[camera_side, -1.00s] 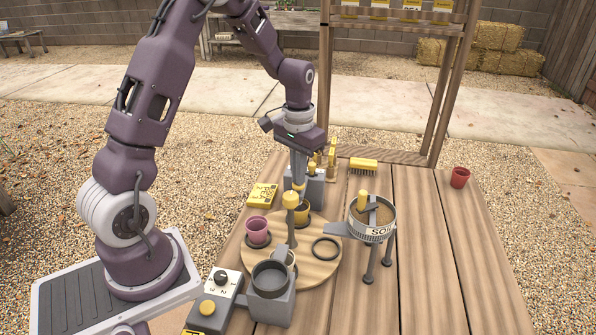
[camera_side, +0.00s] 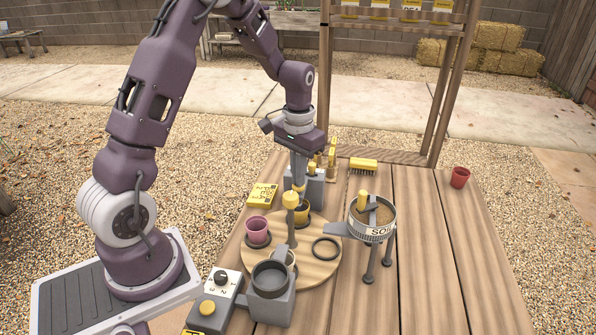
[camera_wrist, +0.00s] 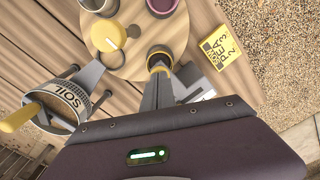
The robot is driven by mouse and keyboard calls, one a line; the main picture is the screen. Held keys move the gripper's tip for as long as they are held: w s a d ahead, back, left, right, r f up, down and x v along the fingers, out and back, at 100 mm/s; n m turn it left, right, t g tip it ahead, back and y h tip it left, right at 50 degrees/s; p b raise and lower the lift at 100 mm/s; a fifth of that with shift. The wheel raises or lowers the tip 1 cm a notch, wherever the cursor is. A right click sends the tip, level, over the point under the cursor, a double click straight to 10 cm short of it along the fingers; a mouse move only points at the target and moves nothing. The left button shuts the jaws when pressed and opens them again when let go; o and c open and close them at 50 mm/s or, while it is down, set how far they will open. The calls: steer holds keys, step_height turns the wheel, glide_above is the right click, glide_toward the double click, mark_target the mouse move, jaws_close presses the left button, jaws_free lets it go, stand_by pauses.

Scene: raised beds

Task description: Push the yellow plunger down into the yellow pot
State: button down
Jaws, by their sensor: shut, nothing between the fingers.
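The yellow pot (camera_side: 303,214) stands on the round wooden turntable, behind a tall yellow-topped post. In the wrist view the pot (camera_wrist: 160,50) shows a dark inside. A small yellow piece, seemingly the plunger (camera_wrist: 156,69), shows at the fingertips in the wrist view, at the pot's edge. The fingers hide most of it. I cannot tell whether they touch it or how deep it sits.
The yellow-topped post (camera_side: 290,201) stands close in front of the pot. A pink pot (camera_side: 258,229) is to its left. The soil sieve (camera_side: 372,218) is at right, and a grey block (camera_side: 316,190) is behind. The turntable (camera_side: 315,270) has an empty ring. The table's right side is mostly clear.

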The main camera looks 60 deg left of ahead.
step_height(320, 180, up, 10)
stand_by(1.0)
steer(key=s+d+r+m+t, duration=0.2)
steer(key=s+d+r+t, duration=0.1)
steer(key=s+d+r, duration=0.8)
steer(key=s+d+f+m+t, duration=0.1)
steer(key=s+d+f+t, duration=0.1)
steer(key=s, duration=0.9)
steer(key=shift+d+t, duration=0.3)
steer(key=shift+d, duration=0.35)
